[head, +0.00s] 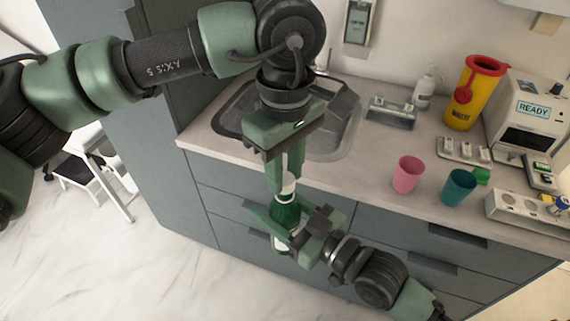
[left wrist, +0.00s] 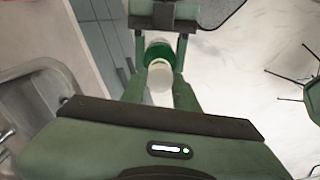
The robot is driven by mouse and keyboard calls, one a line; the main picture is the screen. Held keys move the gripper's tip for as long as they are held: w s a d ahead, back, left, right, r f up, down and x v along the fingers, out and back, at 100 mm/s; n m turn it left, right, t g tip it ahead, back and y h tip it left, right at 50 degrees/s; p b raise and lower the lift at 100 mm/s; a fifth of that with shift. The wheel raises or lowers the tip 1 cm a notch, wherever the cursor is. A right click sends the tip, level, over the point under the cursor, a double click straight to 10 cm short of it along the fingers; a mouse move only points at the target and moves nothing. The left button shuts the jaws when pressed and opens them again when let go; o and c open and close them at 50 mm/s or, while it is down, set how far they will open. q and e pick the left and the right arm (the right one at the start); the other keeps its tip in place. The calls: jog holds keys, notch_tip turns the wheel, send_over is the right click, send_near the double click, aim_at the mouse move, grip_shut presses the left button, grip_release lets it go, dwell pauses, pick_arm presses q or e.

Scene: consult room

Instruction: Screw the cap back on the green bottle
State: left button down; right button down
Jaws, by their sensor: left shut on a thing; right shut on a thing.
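The green bottle (head: 286,215) is upright in front of the counter, held in the air by my right gripper (head: 283,233), whose fingers are shut around its body. A pale lower part shows below the fingers. My left gripper (head: 287,186) points straight down from above and is shut on the white cap (head: 288,188) at the bottle's top. In the left wrist view the cap (left wrist: 160,82) sits between the left fingers, with the green bottle (left wrist: 160,52) right behind it. The cap lines up with the neck; whether its thread is engaged cannot be told.
The counter (head: 350,168) behind holds a sink (head: 335,146), a pink cup (head: 407,175), a teal cup (head: 458,188), a yellow waste bin (head: 470,100) and a machine reading READY (head: 532,108). Drawers (head: 330,215) stand close behind the bottle.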

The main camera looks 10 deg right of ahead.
pick_arm(q)
jog(key=shift+f, duration=0.2)
jog(key=shift+f, duration=0.55)
dwell(0.5)
jog(key=m, duration=1)
jog(key=shift+m, duration=0.3)
jog(key=m, duration=0.6)
jog(key=shift+m, duration=0.4)
jog(key=m, duration=0.5)
jog(key=c, duration=1.1)
grip_release()
